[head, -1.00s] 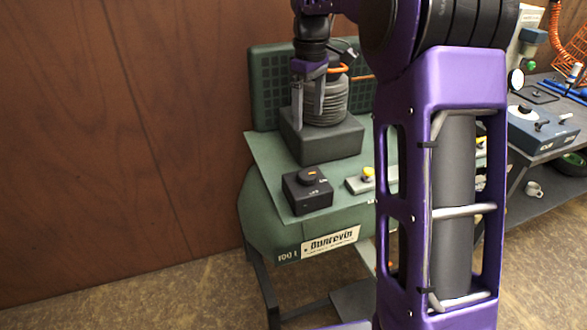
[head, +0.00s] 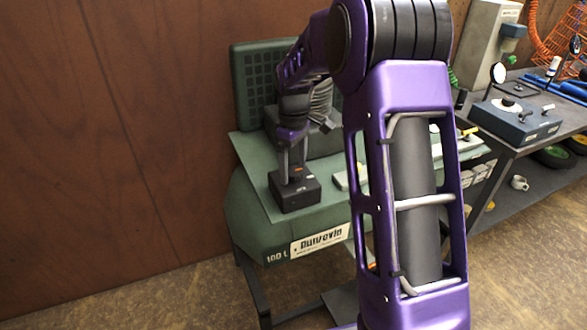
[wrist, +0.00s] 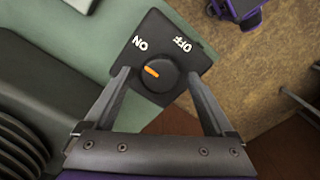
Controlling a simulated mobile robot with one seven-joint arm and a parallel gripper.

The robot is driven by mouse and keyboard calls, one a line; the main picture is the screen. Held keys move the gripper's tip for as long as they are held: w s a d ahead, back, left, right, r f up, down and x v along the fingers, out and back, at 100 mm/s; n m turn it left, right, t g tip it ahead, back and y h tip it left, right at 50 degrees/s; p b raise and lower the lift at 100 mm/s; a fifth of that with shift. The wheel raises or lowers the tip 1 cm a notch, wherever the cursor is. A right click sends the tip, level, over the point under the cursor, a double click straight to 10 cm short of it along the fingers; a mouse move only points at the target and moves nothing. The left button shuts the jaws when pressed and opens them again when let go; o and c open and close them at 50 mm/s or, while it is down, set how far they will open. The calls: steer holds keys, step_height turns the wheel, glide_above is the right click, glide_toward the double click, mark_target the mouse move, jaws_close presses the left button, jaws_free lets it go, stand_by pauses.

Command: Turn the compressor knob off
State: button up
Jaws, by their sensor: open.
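The compressor knob (wrist: 165,80) is a round black dial on a black switch box (wrist: 184,64) with white ON and OFF labels. Its orange mark points to the upper left in the wrist view, on the ON side rather than the OFF side. My gripper (wrist: 158,75) is open, with one finger on each side of the knob; I cannot tell whether either touches it. In the head view my gripper (head: 292,168) is right above the switch box (head: 296,195), which sits on the green compressor (head: 262,222). My fingers partly hide the knob there.
A wooden wall (head: 110,130) stands behind and left. A dark workbench (head: 500,145) with a blue device (head: 515,121) is on the right. My arm hides part of the compressor's right side. The floor (head: 130,300) in front looks clear.

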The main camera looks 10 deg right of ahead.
steer(key=shift+f, duration=0.15)
steer(key=c, duration=1.4)
steer(key=shift+o, duration=0.2)
